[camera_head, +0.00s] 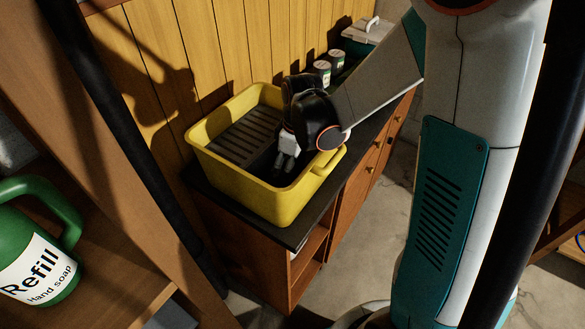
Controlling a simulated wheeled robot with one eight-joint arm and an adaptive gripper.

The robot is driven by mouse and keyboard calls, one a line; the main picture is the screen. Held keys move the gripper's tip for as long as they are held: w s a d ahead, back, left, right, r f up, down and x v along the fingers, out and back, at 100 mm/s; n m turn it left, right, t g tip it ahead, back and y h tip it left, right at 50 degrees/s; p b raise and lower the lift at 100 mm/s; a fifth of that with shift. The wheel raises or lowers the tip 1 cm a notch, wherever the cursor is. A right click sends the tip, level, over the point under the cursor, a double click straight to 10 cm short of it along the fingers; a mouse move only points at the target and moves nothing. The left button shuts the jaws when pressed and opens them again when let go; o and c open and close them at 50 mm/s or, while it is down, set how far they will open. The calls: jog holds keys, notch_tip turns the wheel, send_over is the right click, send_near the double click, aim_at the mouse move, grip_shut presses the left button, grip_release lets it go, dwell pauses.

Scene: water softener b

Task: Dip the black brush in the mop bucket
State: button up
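The yellow mop bucket (255,198) stands on the dark top of a low wooden cabinet, with a slatted dark grate (240,138) across its left part. My gripper (285,164) points down into the bucket's open, shadowed right part, with its fingertips below the rim level in the picture. Whether the fingers touch anything, or are open or shut, I cannot tell. I cannot make out the black brush; the bucket's inside is very dark and my wrist covers part of it.
Several small cans (322,72) and a green container with a pale lid (368,30) stand behind the bucket along the cabinet top (298,231). A wood-plank wall (190,60) is close behind. A green hand soap refill jug (45,235) sits on a shelf at the left.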

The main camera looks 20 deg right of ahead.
jog(key=shift+w+d, duration=0.2)
jog(key=shift+d, duration=0.15)
jog(key=shift+a, duration=0.15)
jog(key=shift+s+a, duration=0.3)
jog(key=shift+r, duration=0.15)
notch_tip(320, 180, up, 18)
jog(key=p, duration=1.2)
jog(key=shift+p, duration=0.4)
dwell(1.4)
